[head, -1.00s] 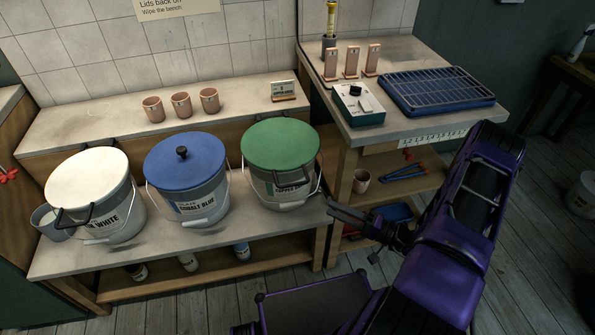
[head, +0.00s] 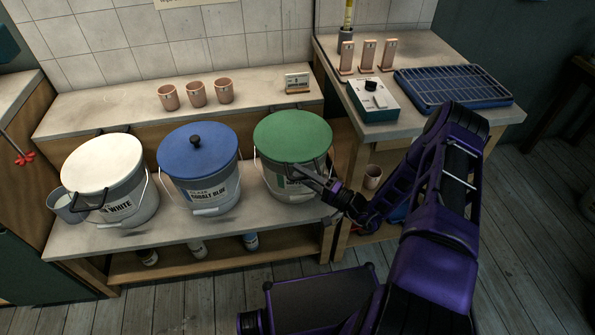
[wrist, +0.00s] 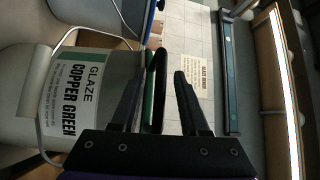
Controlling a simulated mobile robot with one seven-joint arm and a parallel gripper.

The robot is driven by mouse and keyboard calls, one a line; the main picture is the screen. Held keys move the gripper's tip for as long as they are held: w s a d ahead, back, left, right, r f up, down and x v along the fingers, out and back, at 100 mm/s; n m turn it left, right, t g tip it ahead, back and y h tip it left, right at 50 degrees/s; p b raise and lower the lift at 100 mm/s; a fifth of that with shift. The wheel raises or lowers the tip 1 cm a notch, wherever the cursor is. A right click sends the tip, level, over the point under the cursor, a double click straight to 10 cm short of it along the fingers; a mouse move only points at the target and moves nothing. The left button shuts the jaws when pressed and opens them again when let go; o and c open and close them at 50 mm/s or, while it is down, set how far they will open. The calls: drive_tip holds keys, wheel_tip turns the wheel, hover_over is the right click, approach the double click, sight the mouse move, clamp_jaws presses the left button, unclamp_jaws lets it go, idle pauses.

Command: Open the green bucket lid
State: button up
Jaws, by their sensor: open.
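The green lid (head: 293,135) lies flat on the grey copper green bucket (head: 290,185), covering its top. In the wrist view, the bucket's label (wrist: 78,98) reads "GLAZE COPPER GREEN". My gripper (head: 302,172) is at the front of this bucket, just below the lid's rim. In the wrist view, my gripper (wrist: 158,72) is open, and the lid's black handle (wrist: 159,85) stands between its two fingers. The lid's green edge (wrist: 148,100) shows thinly beside the handle. In the head view my fingers mostly cover the handle. Whether a finger touches it, I cannot tell.
A blue-lidded bucket (head: 197,148) and a white-lidded bucket (head: 102,163) stand to the left on the same bench (head: 235,222). Three clay cups (head: 196,94) sit on the shelf behind. The right-hand worktop holds a green control box (head: 373,100) and a blue rack (head: 455,88).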

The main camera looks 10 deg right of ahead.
drive_tip(key=shift+x, duration=0.8)
clamp_jaws()
drive_tip(key=shift+r, duration=0.1)
idle(0.8)
